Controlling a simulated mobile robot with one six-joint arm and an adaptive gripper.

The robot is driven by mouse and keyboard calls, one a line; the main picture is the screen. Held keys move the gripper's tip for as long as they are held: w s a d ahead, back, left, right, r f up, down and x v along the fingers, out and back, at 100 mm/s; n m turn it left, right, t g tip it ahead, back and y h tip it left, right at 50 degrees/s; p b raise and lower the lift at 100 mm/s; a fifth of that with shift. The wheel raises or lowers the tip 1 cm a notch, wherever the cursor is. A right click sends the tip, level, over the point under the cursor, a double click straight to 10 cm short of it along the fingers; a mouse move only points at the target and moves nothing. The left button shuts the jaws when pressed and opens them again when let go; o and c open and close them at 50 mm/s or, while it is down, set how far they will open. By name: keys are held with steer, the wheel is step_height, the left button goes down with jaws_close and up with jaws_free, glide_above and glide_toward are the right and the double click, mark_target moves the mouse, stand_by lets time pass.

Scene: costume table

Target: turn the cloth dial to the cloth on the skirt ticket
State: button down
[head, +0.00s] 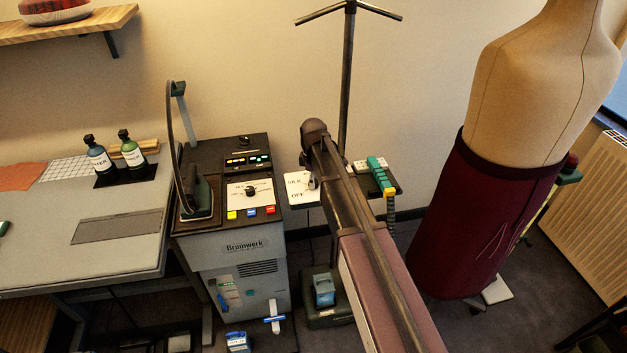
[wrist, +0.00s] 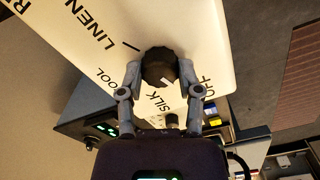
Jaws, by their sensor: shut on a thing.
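The cloth dial is a dark round knob (wrist: 158,64) on a white panel (wrist: 205,22) lettered LINEN, SILK and other partly covered words. My gripper (wrist: 159,76) is shut on the knob, one finger on each side. A small white mark on the knob lies toward SILK; its exact aim is hard to tell. In the head view the panel (head: 297,182) shows SILK and OFF, and my arm hides part of it. The dark red skirt (head: 468,220) is on the dress form (head: 545,85) at right. I cannot make out a ticket on it.
A grey machine (head: 246,273) with its own knob, coloured buttons and an iron (head: 196,196) stands left of the dial panel. A dark pole (head: 347,80) rises behind my arm. Two bottles (head: 97,157) stand on the table (head: 40,262) at far left.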

steer(key=m, duration=0.5)
steer(key=shift+s, duration=0.1)
steer(key=shift+m, duration=2.4)
steer(key=shift+s, duration=0.1)
steer(key=shift+c, duration=1.3)
jaws_free()
steer(key=shift+f, duration=0.1)
steer(key=shift+n, duration=0.3)
